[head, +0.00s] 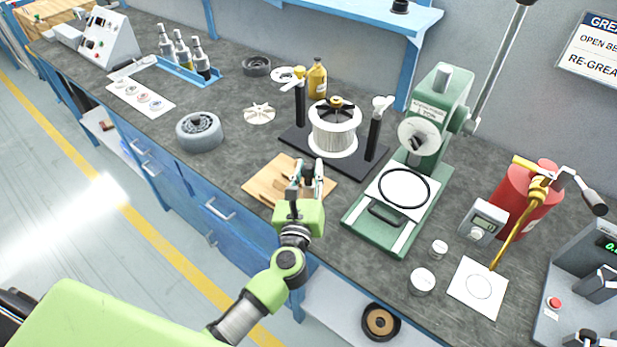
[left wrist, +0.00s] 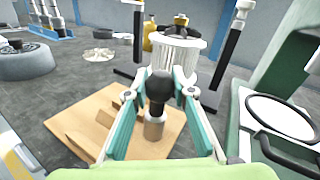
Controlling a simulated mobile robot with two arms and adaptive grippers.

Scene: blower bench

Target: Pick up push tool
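The push tool (left wrist: 160,93), with a round black knob above a short pale cylinder, stands at the wooden block (left wrist: 88,115) in the left wrist view. The block (head: 262,186) lies near the bench's front edge in the head view, where my gripper largely hides the tool. My left gripper (head: 306,172) is over the block. Its two teal fingers (left wrist: 160,95) are spread on either side of the knob, with gaps visible, so it looks open. The tool appears upright. My right gripper is not in view.
A white finned rotor (head: 333,131) sits on a black stand (head: 294,138) behind the block. A green press (head: 435,120) stands close on the right. A grey round housing (head: 199,132) lies to the left. The bench between housing and block is clear.

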